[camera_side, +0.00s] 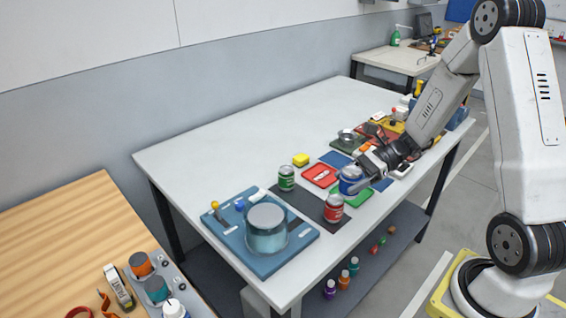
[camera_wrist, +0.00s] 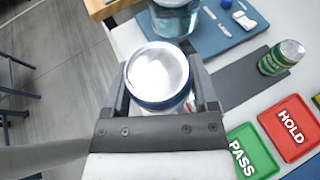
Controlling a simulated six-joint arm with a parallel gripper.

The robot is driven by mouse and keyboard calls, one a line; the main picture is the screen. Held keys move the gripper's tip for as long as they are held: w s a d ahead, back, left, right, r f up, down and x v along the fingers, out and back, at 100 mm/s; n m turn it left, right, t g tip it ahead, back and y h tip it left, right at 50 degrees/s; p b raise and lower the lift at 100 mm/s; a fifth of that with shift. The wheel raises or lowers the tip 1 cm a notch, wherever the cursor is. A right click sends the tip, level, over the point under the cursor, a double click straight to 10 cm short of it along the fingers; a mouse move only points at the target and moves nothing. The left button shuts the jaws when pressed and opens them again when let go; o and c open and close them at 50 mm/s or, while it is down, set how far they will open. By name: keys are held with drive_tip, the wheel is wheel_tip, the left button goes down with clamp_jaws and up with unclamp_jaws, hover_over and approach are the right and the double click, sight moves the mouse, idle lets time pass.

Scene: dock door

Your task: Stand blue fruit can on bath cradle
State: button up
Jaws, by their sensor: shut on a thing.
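The blue fruit can (camera_side: 350,180) is in my gripper (camera_side: 364,176), above the table near the green tray. In the wrist view the blue can (camera_wrist: 158,80) shows its silver lid, with one finger on each side; my gripper (camera_wrist: 160,92) is shut on it. A round, clear-walled bath (camera_side: 267,228) with bluish contents stands on a blue base plate (camera_side: 222,226) at the table's near left. The bath also shows in the wrist view (camera_wrist: 174,18), beyond the can. A cradle inside the bath cannot be made out.
A green can (camera_side: 286,178) and a red can (camera_side: 333,208) stand on a dark mat (camera_side: 305,203) between my gripper and the bath. A red HOLD tray (camera_wrist: 291,127) and green PASS tray (camera_wrist: 250,152) lie nearby. A yellow-knobbed lever (camera_side: 215,206) rises from the base plate.

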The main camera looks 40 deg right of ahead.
drive_tip(key=shift+a+r, duration=0.1)
drive_tip(key=shift+r, duration=0.05)
drive_tip(key=shift+w+a+r, duration=0.1)
drive_tip(key=shift+a+r, duration=0.25)
drive_tip(key=shift+a, duration=0.05)
drive_tip(key=s+a+r, duration=0.3)
drive_tip(key=a+r, duration=0.7)
drive_tip(key=a, duration=0.3)
drive_tip(key=shift+s+a+m+t, duration=0.25)
drive_tip(key=shift+a+m+t, duration=0.05)
drive_tip(key=shift+t, duration=0.1)
drive_tip(key=w+f, duration=0.3)
drive_tip(key=w, duration=0.1)
drive_tip(key=w+a+f, duration=0.1)
drive_tip(key=w+f, duration=0.1)
drive_tip(key=w, duration=0.2)
drive_tip(key=w+a+f, duration=0.1)
drive_tip(key=w+f, duration=0.2)
drive_tip(key=w, duration=0.1)
drive_tip(key=shift+w+a+f, duration=0.1)
drive_tip(key=shift+w+f, duration=0.55)
drive_tip(key=shift+f, duration=0.05)
